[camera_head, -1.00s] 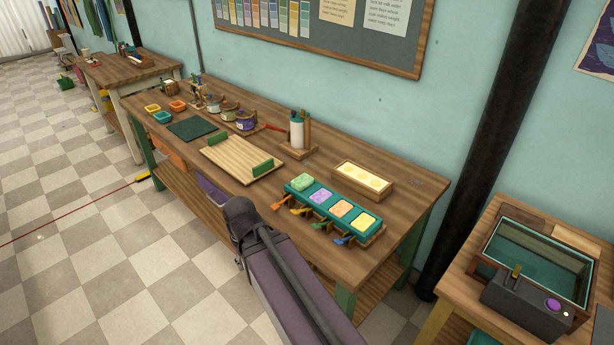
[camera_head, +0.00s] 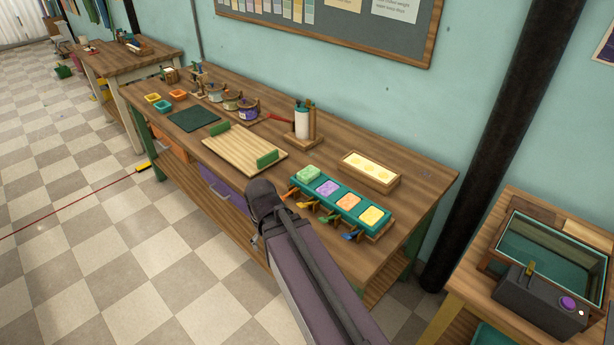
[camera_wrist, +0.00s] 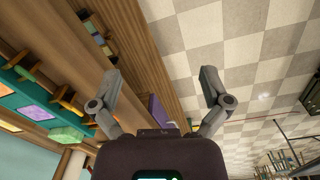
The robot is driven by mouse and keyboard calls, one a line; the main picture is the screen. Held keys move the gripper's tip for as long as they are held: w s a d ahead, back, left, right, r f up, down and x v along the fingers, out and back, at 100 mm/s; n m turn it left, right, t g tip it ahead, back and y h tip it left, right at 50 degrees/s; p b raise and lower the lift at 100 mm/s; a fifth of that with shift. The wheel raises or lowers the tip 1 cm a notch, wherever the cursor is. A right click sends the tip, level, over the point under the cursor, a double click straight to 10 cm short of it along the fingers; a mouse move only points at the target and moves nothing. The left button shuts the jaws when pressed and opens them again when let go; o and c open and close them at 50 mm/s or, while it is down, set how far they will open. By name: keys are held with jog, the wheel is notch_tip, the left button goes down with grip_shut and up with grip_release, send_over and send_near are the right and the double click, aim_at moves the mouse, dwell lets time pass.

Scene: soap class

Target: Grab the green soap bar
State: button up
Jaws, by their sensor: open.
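The green soap bar (camera_head: 308,173) sits in the left end slot of a teal soap tray (camera_head: 344,203) on the workbench. In the wrist view the green soap (camera_wrist: 66,134) shows at the lower left, outside the jaws. My gripper (camera_wrist: 160,88) is open and empty, with its two fingers spread apart above the bench's front edge and the floor. In the head view my arm's end covers part of the bench front, left of and nearer than the tray; the fingers are mostly hidden there.
Purple (camera_head: 327,188), orange (camera_head: 348,201) and yellow (camera_head: 371,216) soaps fill the other slots. Coloured levers stick out along the tray's front. A wooden board (camera_head: 243,153) lies left of the tray, a wooden mold (camera_head: 369,171) behind it, and a bottle (camera_head: 302,120) stands farther back.

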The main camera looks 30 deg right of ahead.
aim_at(306, 174)
jog(key=w+d+n+t+h+b, duration=0.1)
jog(key=w+d+n+h+b, duration=0.1)
jog(key=w+n, duration=0.3)
jog(key=w+d+f+n+h+b, duration=0.1)
jog(key=w+d+n+h+b, duration=0.2)
jog(key=w+d+n+h, duration=0.1)
jog(key=w+d+n+t+h+b, duration=0.1)
jog(key=w+d+n+h+b, duration=0.1)
jog(key=w+d+n, duration=0.3)
jog(key=shift+w+d+f+n+t+h, duration=0.15)
jog(key=shift+w+h, duration=0.1)
jog(key=shift+w, duration=0.15)
jog(key=shift+w+a+f+n+t+h, duration=0.15)
jog(key=shift+w+h, duration=0.1)
jog(key=shift+w, duration=0.15)
jog(key=w+n+h+b, duration=0.1)
jog(key=w+d+r+n+t+h, duration=0.1)
jog(key=w+n, duration=0.1)
jog(key=w+d+r+n+b, duration=0.1)
jog(key=w+n, duration=0.1)
jog(key=shift+r+h+b, duration=0.1)
jog(key=shift+h+b, duration=0.2)
jog(key=shift+h, duration=0.1)
jog(key=shift+w+r+n+t+h, duration=0.3)
jog(key=shift+w+r+n+t, duration=0.15)
jog(key=shift+n, duration=0.45)
jog(key=shift+d+f, duration=0.1)
